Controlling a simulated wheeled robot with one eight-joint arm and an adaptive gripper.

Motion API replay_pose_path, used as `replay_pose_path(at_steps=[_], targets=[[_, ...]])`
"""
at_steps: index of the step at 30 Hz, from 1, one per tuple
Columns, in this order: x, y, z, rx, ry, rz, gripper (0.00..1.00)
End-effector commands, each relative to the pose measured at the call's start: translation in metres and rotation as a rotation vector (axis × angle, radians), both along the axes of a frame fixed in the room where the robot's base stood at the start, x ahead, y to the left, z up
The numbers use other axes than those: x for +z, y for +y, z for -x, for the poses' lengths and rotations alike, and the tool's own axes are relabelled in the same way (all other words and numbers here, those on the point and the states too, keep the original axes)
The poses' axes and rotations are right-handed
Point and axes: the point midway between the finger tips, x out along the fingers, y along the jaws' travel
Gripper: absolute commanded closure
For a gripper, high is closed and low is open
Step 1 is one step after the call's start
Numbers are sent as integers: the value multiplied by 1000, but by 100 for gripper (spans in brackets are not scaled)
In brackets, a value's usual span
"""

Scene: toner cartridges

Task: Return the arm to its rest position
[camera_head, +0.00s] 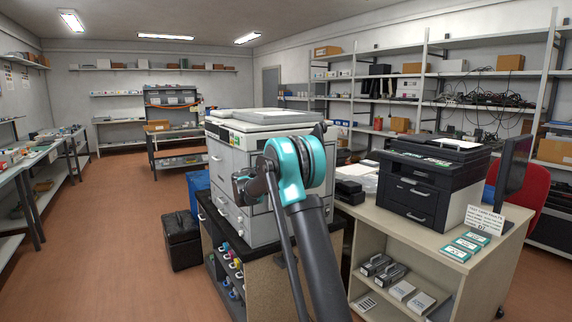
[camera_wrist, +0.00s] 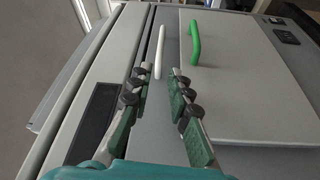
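My arm (camera_head: 318,250) rises in the foreground of the head view and bends at a teal joint in front of the large grey printer (camera_head: 222,165). My gripper's fingers cannot be made out clearly there. In the wrist view my gripper (camera_wrist: 161,72) is open, its two green-padded fingers apart with nothing held between them. A white handle (camera_wrist: 161,45) shows on the grey panel just beyond and between the fingertips. I cannot tell how far it is from them. A green handle (camera_wrist: 195,44) stands on a light panel (camera_wrist: 245,85) to the right.
A wooden-topped table (camera_head: 400,232) on the right bears a black printer (camera_head: 425,190), a monitor (camera_head: 514,168) and small teal boxes (camera_head: 466,243). Colored toner cartridges sit in the low cabinet under the grey printer. A black case (camera_head: 182,240) stands left of it. The floor (camera_head: 110,250) on the left is clear.

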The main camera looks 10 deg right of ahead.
Motion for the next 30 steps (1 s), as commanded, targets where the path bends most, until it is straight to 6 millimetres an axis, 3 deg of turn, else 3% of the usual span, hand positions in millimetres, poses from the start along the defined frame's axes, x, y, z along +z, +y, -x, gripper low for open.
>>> replay_pose_path(at_steps=[11, 16, 20, 24, 30], targets=[[0, 2, 3, -1, 1, -1, 81], [-7, -12, 24, -17, 20, -62, 81], [-28, -37, 70, -51, 62, -194, 81], [-60, -60, 135, -90, 119, -371, 81], [-113, -72, 235, -136, 196, -626, 81]])
